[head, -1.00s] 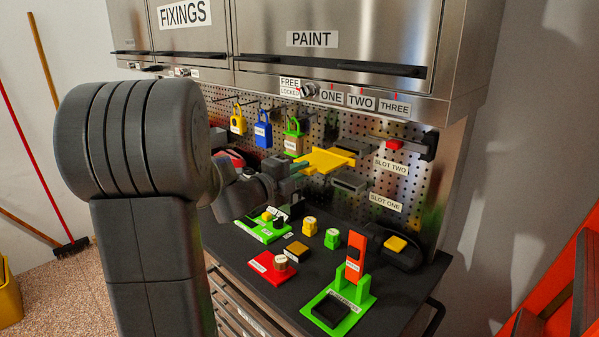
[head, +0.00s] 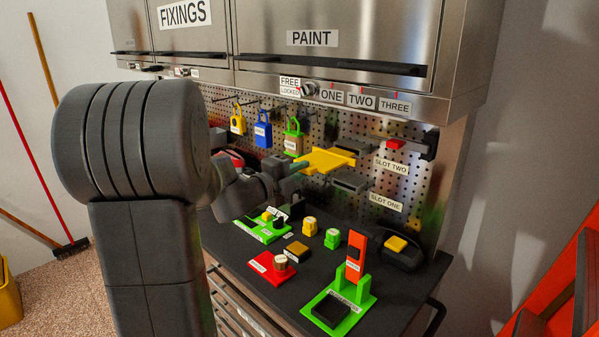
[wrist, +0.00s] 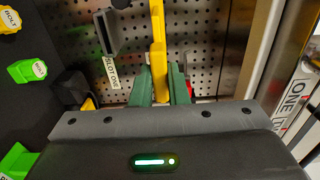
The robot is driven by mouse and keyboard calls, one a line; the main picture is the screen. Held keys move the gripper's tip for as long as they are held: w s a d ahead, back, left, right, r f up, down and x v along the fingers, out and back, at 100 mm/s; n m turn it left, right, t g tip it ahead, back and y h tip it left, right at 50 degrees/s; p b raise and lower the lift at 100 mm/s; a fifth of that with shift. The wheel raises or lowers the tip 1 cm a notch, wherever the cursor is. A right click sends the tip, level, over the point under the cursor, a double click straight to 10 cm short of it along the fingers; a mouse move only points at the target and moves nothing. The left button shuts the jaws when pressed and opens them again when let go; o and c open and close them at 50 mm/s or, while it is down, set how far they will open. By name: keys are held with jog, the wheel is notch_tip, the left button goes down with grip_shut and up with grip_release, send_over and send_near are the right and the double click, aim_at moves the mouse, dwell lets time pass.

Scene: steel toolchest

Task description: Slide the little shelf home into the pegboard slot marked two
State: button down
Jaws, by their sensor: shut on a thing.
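The little yellow shelf (head: 325,160) is held level in front of the pegboard; it also shows in the wrist view (wrist: 158,40). My gripper (head: 295,168) is shut on its near end, with green fingers on both sides of it in the wrist view (wrist: 160,86). The SLOT TWO label (head: 390,168) is right of the shelf on the pegboard. A grey bracket (head: 361,147) is by the shelf's far right edge; I cannot tell whether they touch. A lower grey bracket (head: 350,182) is beside the SLOT ONE label (head: 386,202).
Blue (head: 263,134), yellow (head: 238,122) and green padlocks hang to the left. A red-tipped bar (head: 396,145) is mounted at the upper right. An orange piece (head: 355,255) stands upright in a green holder on the dark worktop. Several small blocks lie below.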

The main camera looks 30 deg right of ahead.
aim_at(314, 163)
jog(key=shift+x, duration=3.05)
jog(key=c, duration=1.3)
grip_release()
jog(key=shift+c, duration=0.2)
jog(key=shift+a+f, duration=0.1)
jog(key=b+v, duration=0.2)
jog(key=v, duration=1.1)
jog(key=shift+a+b, duration=0.35)
jog(key=shift+s, duration=0.15)
jog(key=p+x, duration=0.2)
jog(key=x, duration=1.1)
jog(key=shift+d+p, duration=0.35)
jog(key=shift+p, duration=0.05)
jog(key=shift+a, duration=0.2)
